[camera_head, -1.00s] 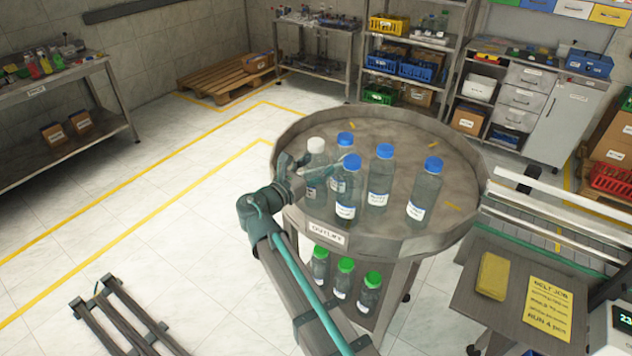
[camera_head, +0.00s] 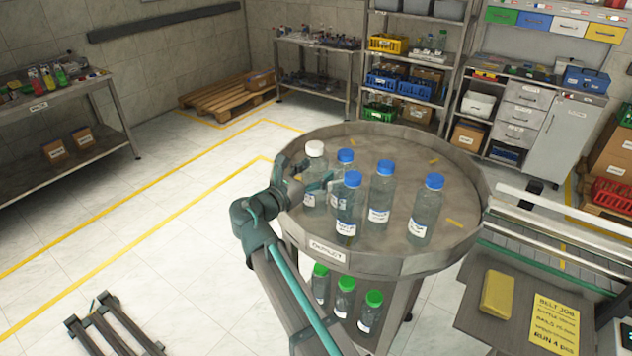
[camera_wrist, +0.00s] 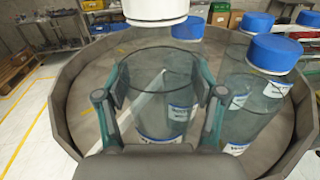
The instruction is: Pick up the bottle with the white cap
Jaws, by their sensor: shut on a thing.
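The bottle with the white cap (camera_head: 314,150) is clear with a white label and stands upright at the left of the round table (camera_head: 440,255). My gripper (camera_head: 308,183) is shut on this bottle's body below the cap. In the wrist view my gripper (camera_wrist: 160,88) has a pad on each side of the clear bottle (camera_wrist: 165,105), with the white cap (camera_wrist: 155,8) at the top edge. Whether the bottle's base touches the tabletop is hard to tell.
Several blue-capped bottles stand close on the right, the nearest (camera_head: 349,210) almost beside my gripper. The table has a raised rim. Green-capped bottles (camera_head: 345,297) stand on a shelf below.

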